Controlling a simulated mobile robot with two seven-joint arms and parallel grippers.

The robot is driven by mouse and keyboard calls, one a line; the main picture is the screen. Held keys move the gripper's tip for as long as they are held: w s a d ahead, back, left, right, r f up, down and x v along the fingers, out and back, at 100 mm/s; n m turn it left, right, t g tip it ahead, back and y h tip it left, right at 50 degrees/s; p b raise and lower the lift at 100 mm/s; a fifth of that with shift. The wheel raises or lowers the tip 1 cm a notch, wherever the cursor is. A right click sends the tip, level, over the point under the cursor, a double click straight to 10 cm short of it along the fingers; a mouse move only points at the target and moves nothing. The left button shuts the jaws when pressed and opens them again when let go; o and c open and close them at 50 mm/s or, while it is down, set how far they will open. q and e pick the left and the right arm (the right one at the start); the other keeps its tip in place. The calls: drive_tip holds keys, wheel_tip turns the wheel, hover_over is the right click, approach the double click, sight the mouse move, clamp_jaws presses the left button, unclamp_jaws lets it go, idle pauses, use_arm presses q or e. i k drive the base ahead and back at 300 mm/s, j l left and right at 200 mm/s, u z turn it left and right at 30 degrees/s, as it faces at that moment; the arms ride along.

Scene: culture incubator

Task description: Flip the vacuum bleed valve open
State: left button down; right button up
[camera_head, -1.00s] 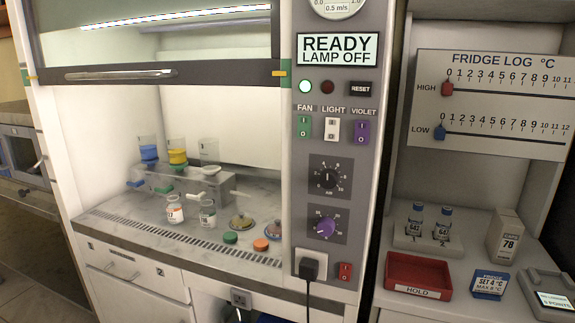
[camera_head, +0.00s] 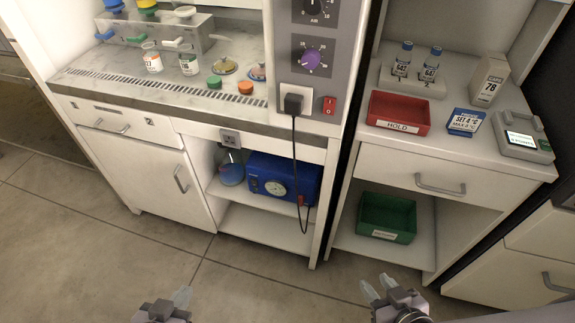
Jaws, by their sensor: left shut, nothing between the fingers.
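A grey manifold block (camera_head: 190,38) sits on the hood's work surface, with small blue, green and white levers on its front. A white lever-like fitting (camera_head: 185,12) shows on top of it. I cannot tell which part is the vacuum bleed valve. A blue pump (camera_head: 283,178) with a round dial stands on the shelf below the hood, beside a flask (camera_head: 231,170) with blue contents. My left gripper (camera_head: 182,297) is shut and empty, low in the view, well apart from all of these. My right gripper (camera_head: 377,285) is low, its fingers apart, with nothing between them.
Bottles (camera_head: 151,60) and green and orange caps (camera_head: 246,88) are on the hood surface. A black cord (camera_head: 296,150) hangs from the socket in front of the pump shelf. A red tray (camera_head: 398,112) and a green bin (camera_head: 386,216) are at right. The floor ahead is clear.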

sight(301, 199)
drive_tip(key=i+j+z, duration=0.15)
drive_tip(key=j, duration=0.3)
drive_tip(key=i+j+z, duration=0.15)
drive_tip(key=j, duration=0.35)
drive_tip(key=i+j+z, duration=0.15)
drive_tip(key=j, duration=0.35)
drive_tip(key=i+j+z, duration=0.1)
drive_tip(key=j, duration=0.45)
drive_tip(key=i+j+z, duration=0.15)
drive_tip(key=j, duration=0.4)
drive_tip(key=i+j+z, duration=0.15)
drive_tip(key=j, duration=0.35)
